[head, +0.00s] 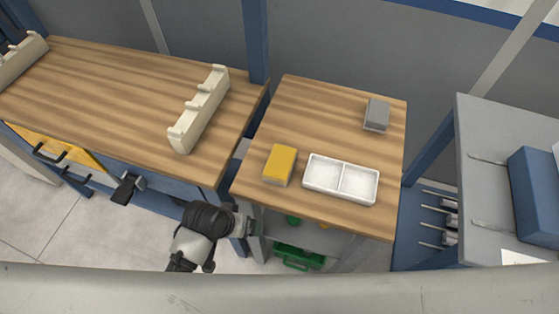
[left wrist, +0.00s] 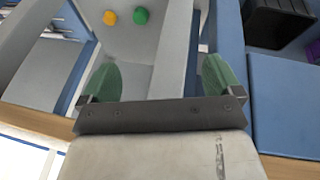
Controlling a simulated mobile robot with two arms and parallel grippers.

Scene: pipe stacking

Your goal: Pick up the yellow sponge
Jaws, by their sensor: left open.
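The yellow sponge (head: 280,165) lies flat on the small wooden table (head: 300,115), near its left front edge, just left of a white two-part tray (head: 340,180). My left gripper (head: 256,232) is in front of and below that table's front edge, lower in the head view than the sponge and apart from it. In the left wrist view my left gripper (left wrist: 160,82) has its two green fingertips wide apart, with nothing between them. The sponge does not show in the left wrist view. My right gripper is not in view.
A grey block (head: 377,114) lies at the table's back right. A longer wooden bench (head: 110,85) with a cream notched rack (head: 200,108) stands left. Below the table are a green crate (head: 298,257) and a green ball (left wrist: 140,15). A grey cabinet (head: 490,130) stands right.

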